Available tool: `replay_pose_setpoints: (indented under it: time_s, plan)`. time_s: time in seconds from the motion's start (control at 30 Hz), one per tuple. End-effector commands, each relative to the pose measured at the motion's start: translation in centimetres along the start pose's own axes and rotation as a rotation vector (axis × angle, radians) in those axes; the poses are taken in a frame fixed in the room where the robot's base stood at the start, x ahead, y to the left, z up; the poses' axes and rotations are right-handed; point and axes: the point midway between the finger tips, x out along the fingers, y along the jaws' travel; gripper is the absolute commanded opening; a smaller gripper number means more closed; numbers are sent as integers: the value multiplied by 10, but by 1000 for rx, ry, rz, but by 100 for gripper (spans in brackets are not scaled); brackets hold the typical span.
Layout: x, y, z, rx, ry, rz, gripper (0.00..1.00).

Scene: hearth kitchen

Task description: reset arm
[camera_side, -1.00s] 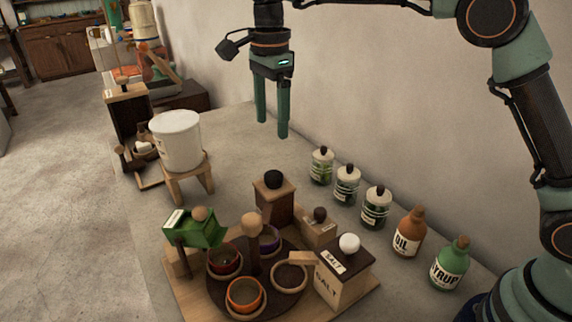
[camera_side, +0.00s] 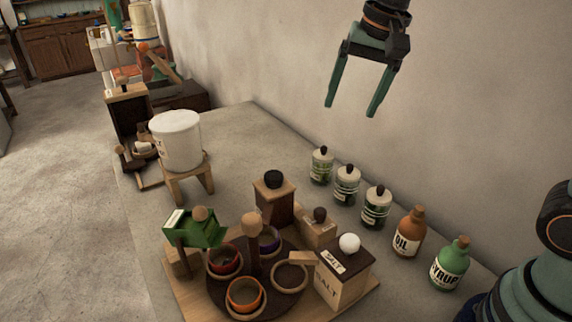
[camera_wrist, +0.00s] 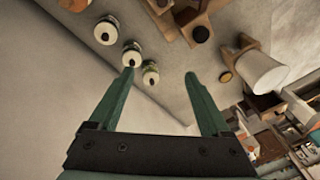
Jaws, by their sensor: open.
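My gripper (camera_side: 350,110) is open and empty, with its two green fingers spread apart. In the side view it is high in the air near the back wall, well above the row of jars. In the wrist view my gripper (camera_wrist: 158,72) points toward the counter, and nothing is between its fingers. Most of my arm is outside the top and right of the side view.
Several lidded jars (camera_side: 347,185) stand in a row beside an oil bottle (camera_side: 409,232) and a syrup bottle (camera_side: 450,263). A salt box (camera_side: 343,272), a round tray of bowls (camera_side: 217,294) and a white bucket (camera_side: 177,141) on a stand are left. Air around my gripper is clear.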

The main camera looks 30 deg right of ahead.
Motion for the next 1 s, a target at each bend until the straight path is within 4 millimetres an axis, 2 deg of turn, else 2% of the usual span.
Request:
replay_pose_setpoints:
  time_s: [0.03,0.2,0.4,0.6,1.0]
  plan:
    - [-3,15,4,-69,23,-16,82]
    - [0,57,20,-325,100,-46,82]
    - [12,95,38,-574,183,-49,82]
    - [21,110,45,-691,223,-42,82]
    - [22,111,46,-703,223,-40,82]
